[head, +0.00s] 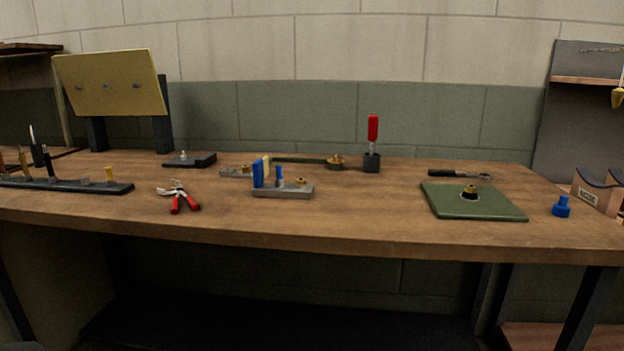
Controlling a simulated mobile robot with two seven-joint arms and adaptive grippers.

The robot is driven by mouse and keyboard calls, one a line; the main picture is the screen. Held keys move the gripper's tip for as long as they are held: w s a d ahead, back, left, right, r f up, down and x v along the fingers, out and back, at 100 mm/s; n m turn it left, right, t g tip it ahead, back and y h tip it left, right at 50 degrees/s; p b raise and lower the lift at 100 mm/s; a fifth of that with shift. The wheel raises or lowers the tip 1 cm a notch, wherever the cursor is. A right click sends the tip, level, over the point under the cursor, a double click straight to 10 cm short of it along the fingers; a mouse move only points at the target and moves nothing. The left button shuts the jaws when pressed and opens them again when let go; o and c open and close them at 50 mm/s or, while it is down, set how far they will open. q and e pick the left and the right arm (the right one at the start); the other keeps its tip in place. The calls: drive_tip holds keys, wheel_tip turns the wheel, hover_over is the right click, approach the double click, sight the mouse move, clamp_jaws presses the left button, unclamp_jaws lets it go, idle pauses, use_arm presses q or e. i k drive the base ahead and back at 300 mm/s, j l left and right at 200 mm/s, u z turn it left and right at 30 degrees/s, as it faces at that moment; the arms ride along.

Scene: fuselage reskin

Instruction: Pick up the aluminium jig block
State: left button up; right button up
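A light grey metal block (283,192), which looks like the aluminium jig block, lies flat on the wooden workbench (330,220) near the middle. A blue upright plate, a cream piece beside it, a small blue peg and a small brass piece stand on the block. Neither of my grippers is in view.
Red-handled pliers (180,197) lie left of the block. A red-handled tool stands in a dark holder (371,163) behind right. A green plate (472,202) with a brass fitting and a blue cap (561,207) are at right. Bench between block and green plate is clear.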

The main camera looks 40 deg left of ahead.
sight(278, 188)
drive_tip(key=i+l+u, duration=0.2)
drive_tip(key=u, duration=0.3)
drive_tip(key=i+l+u, duration=0.5)
drive_tip(key=k+j, duration=0.1)
